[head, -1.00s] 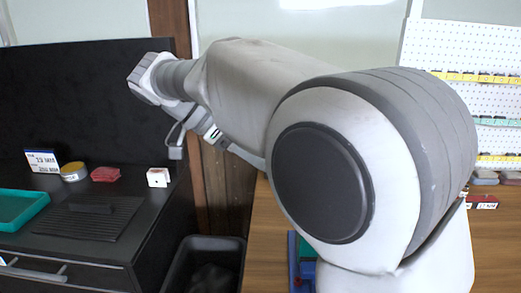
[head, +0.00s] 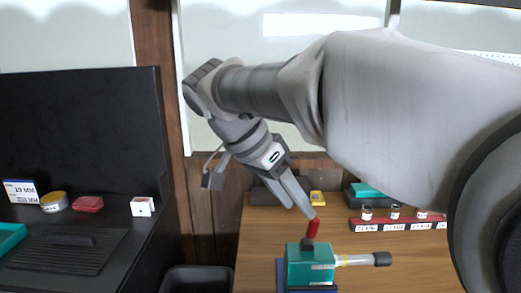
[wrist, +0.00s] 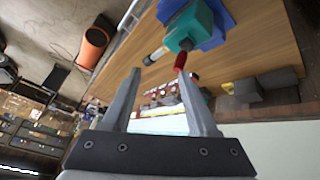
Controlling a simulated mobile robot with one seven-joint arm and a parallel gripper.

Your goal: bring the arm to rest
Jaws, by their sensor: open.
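My gripper (head: 300,207) hangs in mid-air at the middle of the head view, its two fingers pointing down and to the right over the wooden bench. In the wrist view my gripper (wrist: 158,86) shows its two fingers apart with nothing held between them. The red knob looks close to the fingertips in the head view; I cannot tell the exact gap.
The wooden bench (head: 257,234) has a rack of small labelled jars (head: 395,224) at right and a yellow item (head: 317,198) behind. A black cabinet (head: 120,262) at left bears a white block (head: 142,206), a red item (head: 88,204) and a tin. A black bin (head: 196,280) stands between.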

